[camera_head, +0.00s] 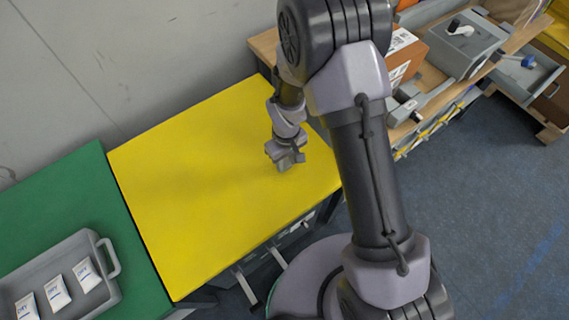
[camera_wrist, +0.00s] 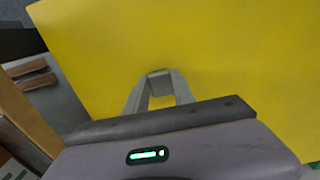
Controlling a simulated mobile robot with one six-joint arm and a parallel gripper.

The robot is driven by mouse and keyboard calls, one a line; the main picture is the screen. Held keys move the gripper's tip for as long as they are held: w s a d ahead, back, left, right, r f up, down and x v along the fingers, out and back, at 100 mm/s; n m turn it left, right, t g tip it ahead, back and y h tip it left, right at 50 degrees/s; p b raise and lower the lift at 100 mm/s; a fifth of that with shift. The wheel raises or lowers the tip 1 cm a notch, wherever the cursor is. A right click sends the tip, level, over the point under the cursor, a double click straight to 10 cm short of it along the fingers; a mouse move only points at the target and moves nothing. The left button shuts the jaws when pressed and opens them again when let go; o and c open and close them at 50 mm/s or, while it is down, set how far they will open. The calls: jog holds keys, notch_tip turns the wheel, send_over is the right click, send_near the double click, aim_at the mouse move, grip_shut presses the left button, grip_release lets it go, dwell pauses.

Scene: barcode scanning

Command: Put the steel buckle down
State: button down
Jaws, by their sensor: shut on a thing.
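My gripper (camera_head: 288,162) is low over the right part of the yellow table top (camera_head: 200,185). In the wrist view my gripper (camera_wrist: 160,78) points at the yellow surface, with its two grey fingers drawn close together. They are shut on a small grey piece, the steel buckle (camera_wrist: 160,72), which shows only as a small patch between the fingertips. Most of the buckle is hidden by the fingers, and in the head view I cannot make it out from the gripper. I cannot tell whether it touches the table.
The yellow table is otherwise bare. A green table (camera_head: 75,205) adjoins on the left, with a grey tray (camera_head: 112,258) holding white packets (camera_head: 57,293). On the right, a wooden bench carries an orange-brown box (camera_head: 405,52) and a grey device (camera_head: 463,45). A grey wall stands behind.

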jog(key=shift+f, duration=0.1)
jog(key=shift+f, duration=0.25)
jog(key=c, duration=1.1)
grip_release()
jog(key=shift+r, duration=0.1)
jog(key=shift+o, duration=0.2)
